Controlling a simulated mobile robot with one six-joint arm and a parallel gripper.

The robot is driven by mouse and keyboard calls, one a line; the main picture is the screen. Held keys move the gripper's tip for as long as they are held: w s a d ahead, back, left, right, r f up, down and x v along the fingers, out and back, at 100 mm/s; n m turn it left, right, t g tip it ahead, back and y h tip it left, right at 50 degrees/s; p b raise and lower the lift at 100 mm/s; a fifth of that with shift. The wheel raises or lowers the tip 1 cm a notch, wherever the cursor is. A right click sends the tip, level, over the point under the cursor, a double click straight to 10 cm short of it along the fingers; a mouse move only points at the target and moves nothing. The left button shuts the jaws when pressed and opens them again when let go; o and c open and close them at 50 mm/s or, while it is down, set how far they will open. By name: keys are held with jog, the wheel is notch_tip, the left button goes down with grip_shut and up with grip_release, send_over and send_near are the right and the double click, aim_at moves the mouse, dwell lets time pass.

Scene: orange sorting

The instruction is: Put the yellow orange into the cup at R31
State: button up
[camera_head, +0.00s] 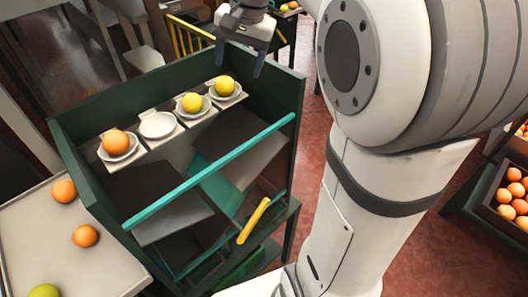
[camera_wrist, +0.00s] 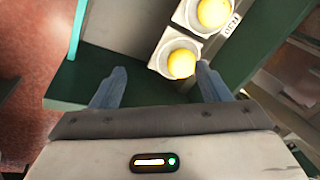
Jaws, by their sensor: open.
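Four white cups stand in a row on the green sorting stand. The right-end yellow orange (camera_head: 224,85) and another yellow orange (camera_head: 194,102) each sit in a cup. The second cup from the left (camera_head: 157,125) is empty. An orange-coloured fruit (camera_head: 115,142) sits in the left-end cup. My gripper (camera_head: 239,58) is open and empty, above and just right of the right-end cup. I cannot read R31 on any label.
The green stand's walls (camera_head: 299,100) rise around the cups. A tray (camera_head: 30,225) at left holds several fruits. A crate of oranges (camera_head: 490,211) is at right.

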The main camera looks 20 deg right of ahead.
jog(key=s+f+n, duration=0.3)
jog(key=s+f, duration=0.3)
jog(key=s, duration=0.4)
jog(key=s+a+f+n+h, duration=0.1)
jog(key=s+f+n, duration=0.3)
jog(key=s, duration=0.6)
notch_tip(320, 180, down, 3)
jog(key=shift+a+r+t+h, duration=0.2)
jog(key=shift+t+h, duration=0.1)
jog(key=shift+t, duration=0.1)
